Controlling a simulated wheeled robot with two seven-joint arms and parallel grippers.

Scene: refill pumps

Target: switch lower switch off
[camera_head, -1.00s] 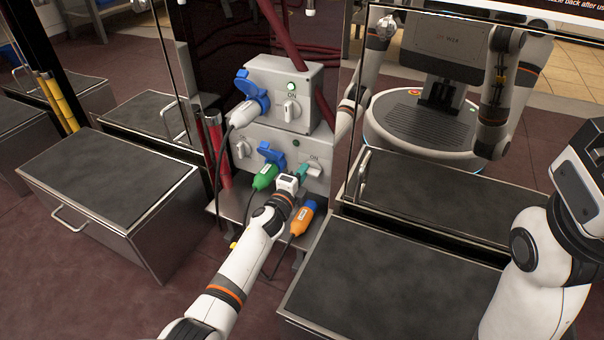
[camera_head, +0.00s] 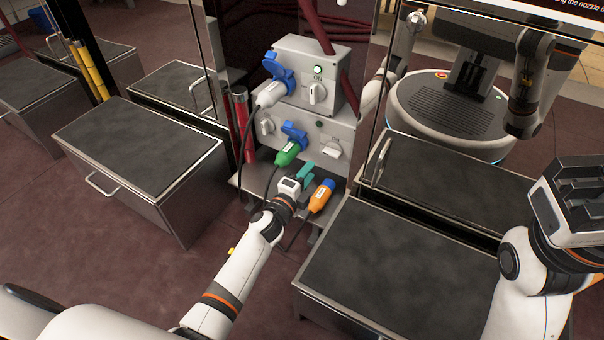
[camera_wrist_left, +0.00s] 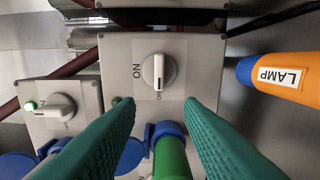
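The lower grey box (camera_head: 310,140) carries a white rotary switch (camera_head: 334,149) on its right side. In the left wrist view the switch (camera_wrist_left: 158,72) has its handle crosswise, turned away from the ON mark. The small lamp (camera_wrist_left: 117,101) beside it looks dark. My left gripper (camera_head: 304,174) is below and in front of the box. Its two teal fingers (camera_wrist_left: 158,115) are spread apart and empty, with the switch showing beyond the gap, untouched. My right gripper (camera_head: 578,185) is at the right edge; its fingers are unclear.
The upper box (camera_head: 308,75) has a lit green lamp and its switch (camera_head: 317,93) at ON. Metal cases (camera_head: 140,150) stand on both sides.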

